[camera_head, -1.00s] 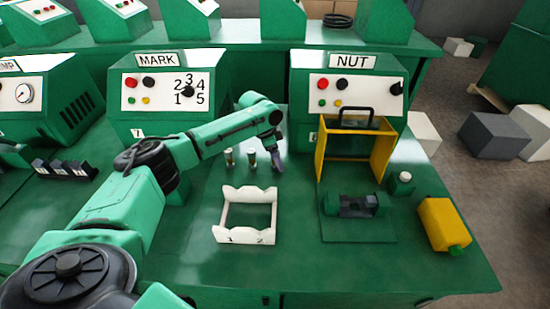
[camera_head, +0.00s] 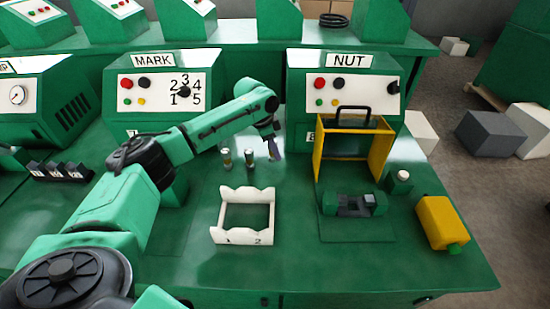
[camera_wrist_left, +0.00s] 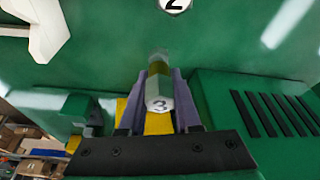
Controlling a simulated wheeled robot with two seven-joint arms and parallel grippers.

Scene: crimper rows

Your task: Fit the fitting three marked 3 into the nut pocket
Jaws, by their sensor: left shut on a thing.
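My left gripper (camera_head: 273,146) is shut on the fitting three in the head view, above the bench behind the white rack. In the left wrist view its purple fingers (camera_wrist_left: 161,105) clasp the fitting three (camera_wrist_left: 159,104), whose pale hexagonal end reads 3. The fitting's far end is partly hidden, and I cannot tell its exact height. The nut station (camera_head: 345,80) stands to the right. In front of it is a green fixture with dark jaws (camera_head: 355,204) on a green plate; I cannot make out the pocket itself. My right gripper is not in view.
Two small fittings stand on the bench, one at left (camera_head: 226,158) and one nearer my gripper (camera_head: 250,158). A white rack (camera_head: 218,218) marked 1 and 2 lies in front.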

